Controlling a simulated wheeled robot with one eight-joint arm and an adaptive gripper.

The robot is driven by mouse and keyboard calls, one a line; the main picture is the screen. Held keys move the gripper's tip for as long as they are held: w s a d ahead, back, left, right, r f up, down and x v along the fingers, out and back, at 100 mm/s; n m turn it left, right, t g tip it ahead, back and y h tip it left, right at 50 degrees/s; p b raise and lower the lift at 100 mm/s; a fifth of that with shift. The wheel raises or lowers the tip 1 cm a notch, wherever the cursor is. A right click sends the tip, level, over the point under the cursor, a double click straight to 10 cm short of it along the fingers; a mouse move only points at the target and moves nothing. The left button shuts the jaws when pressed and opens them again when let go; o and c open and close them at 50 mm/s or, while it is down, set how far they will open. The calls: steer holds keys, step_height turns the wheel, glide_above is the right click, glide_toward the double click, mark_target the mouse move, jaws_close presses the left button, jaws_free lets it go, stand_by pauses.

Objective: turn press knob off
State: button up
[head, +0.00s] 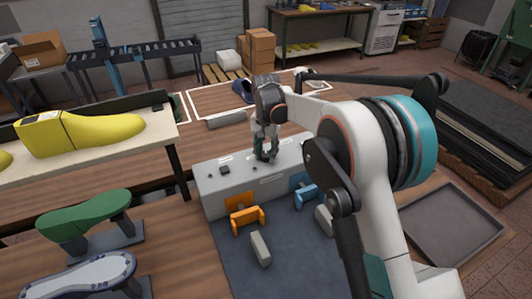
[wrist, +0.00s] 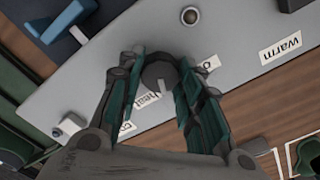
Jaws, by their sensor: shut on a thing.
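The press is a long grey box (head: 215,190) in the middle of the head view. Its knob (wrist: 158,72) is a dark round dial in the wrist view, with a pale pointer mark facing the lower edge of the picture, near a label reading "heat" (wrist: 151,100). My gripper (wrist: 159,68) is shut on the knob, one finger on each side. A label right of the knob (wrist: 208,65) and one at lower left (wrist: 123,128) are partly hidden by the fingers.
A "warm" label (wrist: 281,47) and a round button (wrist: 190,15) lie near the knob. Orange (head: 247,216) and blue (head: 303,191) brackets stand at the box front. A yellow shoe last (head: 85,132) and a green one (head: 85,215) stand at left.

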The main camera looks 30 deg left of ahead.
mark_target(266, 154)
steer(key=n, duration=0.6)
steer(key=shift+n+b, duration=0.3)
steer(key=shift+b, duration=0.1)
steer(key=n, duration=0.6)
steer(key=shift+n, duration=0.3)
steer(key=o, duration=1.1)
steer(key=shift+c, duration=0.2)
step_height(266, 154, up, 12)
